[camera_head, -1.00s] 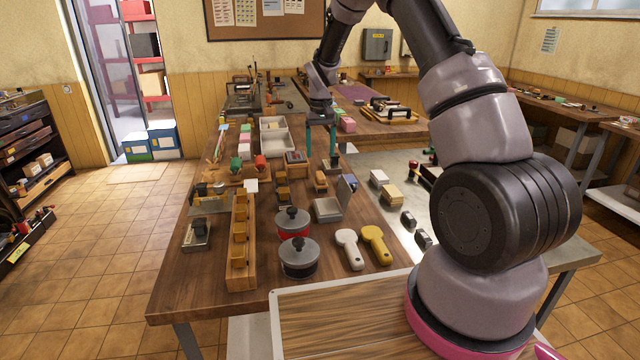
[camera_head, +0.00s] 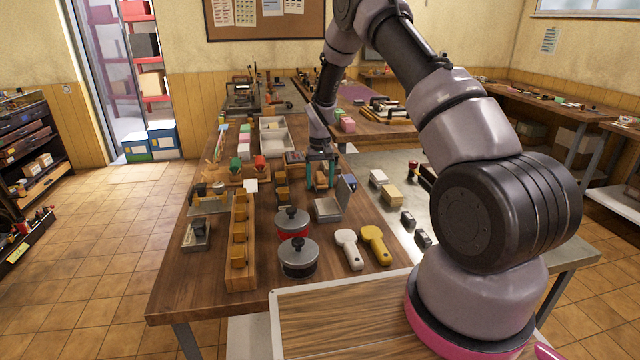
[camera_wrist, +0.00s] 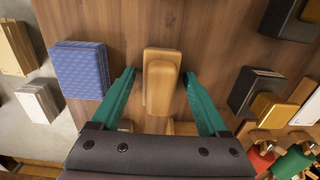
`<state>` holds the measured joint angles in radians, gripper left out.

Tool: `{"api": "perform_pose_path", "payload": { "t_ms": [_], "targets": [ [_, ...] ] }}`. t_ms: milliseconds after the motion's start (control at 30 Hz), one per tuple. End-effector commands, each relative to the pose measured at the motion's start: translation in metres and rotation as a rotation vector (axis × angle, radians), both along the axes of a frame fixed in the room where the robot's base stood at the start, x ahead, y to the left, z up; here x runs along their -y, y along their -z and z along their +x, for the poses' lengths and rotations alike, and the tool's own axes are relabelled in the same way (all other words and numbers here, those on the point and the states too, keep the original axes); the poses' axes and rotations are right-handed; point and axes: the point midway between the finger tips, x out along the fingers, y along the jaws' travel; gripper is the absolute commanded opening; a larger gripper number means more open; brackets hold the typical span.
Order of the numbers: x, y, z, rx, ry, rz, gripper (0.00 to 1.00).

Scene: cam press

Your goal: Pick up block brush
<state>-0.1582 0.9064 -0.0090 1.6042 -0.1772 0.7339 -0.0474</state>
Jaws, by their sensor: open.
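The block brush, a tan wooden block with a narrower raised grip, lies on the wooden table. In the wrist view the brush (camera_wrist: 159,85) is upright in the picture, between my two green fingers, with a gap on each side. My gripper (camera_wrist: 160,76) is open around it and does not visibly touch it. In the head view my gripper (camera_head: 322,186) points down over the table at the brush's place, and its fingers largely hide the brush there.
A blue patterned block (camera_wrist: 80,70) is close beside one finger. Two lidded round tins (camera_head: 298,258), a white handled tool (camera_head: 348,248) and a yellow one (camera_head: 376,244) lie nearer my base.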

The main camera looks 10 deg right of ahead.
Motion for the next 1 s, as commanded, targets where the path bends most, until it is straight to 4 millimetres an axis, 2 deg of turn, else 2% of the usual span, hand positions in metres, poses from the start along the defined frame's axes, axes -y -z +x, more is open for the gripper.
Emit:
{"api": "perform_pose_path", "payload": {
  "t_ms": [167, 200, 267, 300, 400, 633, 733, 1000],
  "targets": [
    [0.0, 0.001, 0.0, 0.001, 0.0, 0.0, 0.78],
    [0.0, 0.0, 0.0, 0.001, 0.0, 0.0, 0.7],
    [0.0, 0.0, 0.0, 0.001, 0.0, 0.0, 0.47],
    [0.0, 0.0, 0.0, 0.001, 0.0, 0.0, 0.32],
    [0.0, 0.0, 0.0, 0.001, 0.0, 0.0, 0.0],
    [0.0, -0.001, 0.0, 0.002, 0.0, 0.0, 0.0],
    [0.0, -0.009, 0.001, 0.004, 0.0, 0.0, 0.0],
    [0.0, -0.061, 0.001, 0.005, 0.0, 0.0, 0.0]
  ]
}}
